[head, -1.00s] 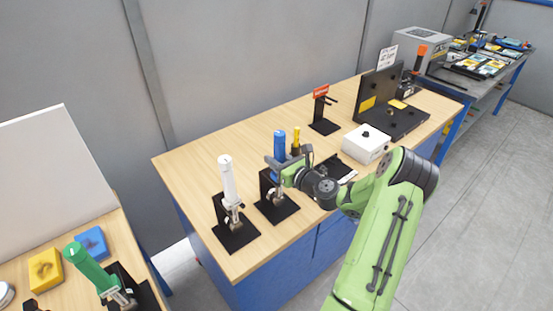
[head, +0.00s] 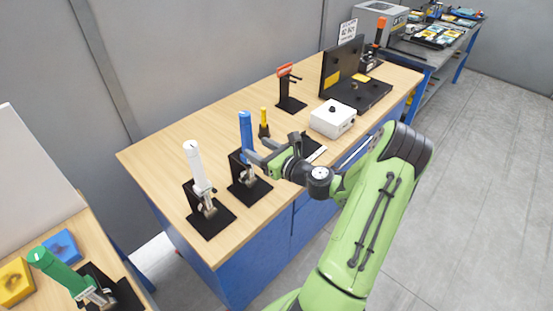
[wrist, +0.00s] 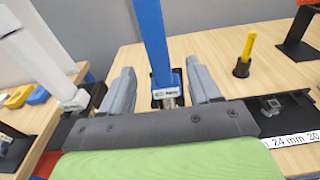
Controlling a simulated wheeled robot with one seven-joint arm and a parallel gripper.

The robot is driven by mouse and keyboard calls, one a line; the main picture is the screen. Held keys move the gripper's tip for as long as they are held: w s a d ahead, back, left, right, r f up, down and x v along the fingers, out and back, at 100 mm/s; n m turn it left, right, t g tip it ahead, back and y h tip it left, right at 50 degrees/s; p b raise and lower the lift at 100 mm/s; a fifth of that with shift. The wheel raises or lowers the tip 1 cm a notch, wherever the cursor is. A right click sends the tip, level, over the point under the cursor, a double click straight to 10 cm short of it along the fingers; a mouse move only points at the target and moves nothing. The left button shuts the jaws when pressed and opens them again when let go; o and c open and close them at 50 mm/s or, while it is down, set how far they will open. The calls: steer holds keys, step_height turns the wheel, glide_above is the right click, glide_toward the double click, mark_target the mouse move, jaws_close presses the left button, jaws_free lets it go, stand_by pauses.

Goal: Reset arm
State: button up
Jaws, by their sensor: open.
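My arm is green with dark joints, and my gripper (head: 257,155) is above the wooden table, just right of the blue-handled tool (head: 246,135) in its black stand. In the wrist view my gripper (wrist: 162,85) has its two grey fingers spread apart. The blue handle (wrist: 153,40) stands upright beyond and between them in the picture, with clear gaps on both sides. Nothing is held.
A white-handled tool (head: 194,165) in a black stand is left of the blue one. A yellow-handled tool (head: 264,122), a white box (head: 332,118) and a black stand with a red label (head: 290,90) are nearby. A green-handled tool (head: 58,268) is on the left table.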

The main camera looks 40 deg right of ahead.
steer(key=s+r, duration=0.1)
steer(key=s, duration=0.8)
steer(key=shift+w+d, duration=0.1)
steer(key=w+a+n+g+y, duration=0.1)
steer(key=a+n+g+y, duration=0.3)
steer(key=a+n+g, duration=1.15)
steer(key=s+a+r+n+t+h, duration=0.2)
steer(key=s+a+r+n, duration=0.2)
steer(key=s+n, duration=0.3)
steer(key=s+a+r+n+t+h, duration=0.2)
steer(key=s+a+r+n, duration=0.3)
steer(key=n, duration=0.8)
steer(key=s+a, duration=0.2)
steer(key=s, duration=0.1)
steer(key=shift+s+h, duration=0.2)
steer(key=shift+h, duration=0.1)
